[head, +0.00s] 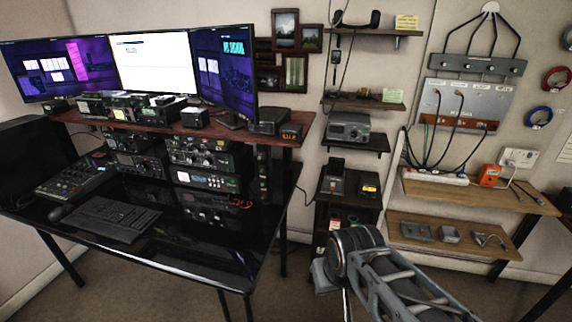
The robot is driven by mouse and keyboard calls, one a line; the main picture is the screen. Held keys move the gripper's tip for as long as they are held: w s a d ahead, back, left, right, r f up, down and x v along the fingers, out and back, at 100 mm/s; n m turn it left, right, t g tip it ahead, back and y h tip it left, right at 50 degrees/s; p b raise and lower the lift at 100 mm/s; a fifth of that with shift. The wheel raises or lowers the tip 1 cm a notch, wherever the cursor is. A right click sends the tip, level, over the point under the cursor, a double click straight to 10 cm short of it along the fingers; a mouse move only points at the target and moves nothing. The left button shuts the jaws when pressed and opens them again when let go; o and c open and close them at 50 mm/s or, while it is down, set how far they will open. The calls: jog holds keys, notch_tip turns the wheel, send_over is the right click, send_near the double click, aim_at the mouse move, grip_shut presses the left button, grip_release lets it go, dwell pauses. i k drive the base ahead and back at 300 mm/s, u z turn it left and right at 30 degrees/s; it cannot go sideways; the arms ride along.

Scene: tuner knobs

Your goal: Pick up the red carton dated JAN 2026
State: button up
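I cannot make out any carton with the date JAN 2026 in the head view. A small orange-red box-like item (489,175) stands on the upper wooden shelf at the right. It is too small to tell whether it is a carton, and no date can be read on it. Part of my own arm shows at the lower middle and right, in front of the lower shelves. My gripper is not in view.
A glossy black desk (190,245) with a keyboard (106,217), radios and monitors fills the left. Wall shelves hold small devices. A wooden shelf (480,193) and a lower one (460,246) are at the right. Some floor is clear between desk and wall.

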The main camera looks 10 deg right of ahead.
aim_at(334, 223)
jog(key=z, duration=0.95)
jog(key=i, duration=1.35)
jog(key=u, duration=0.6)
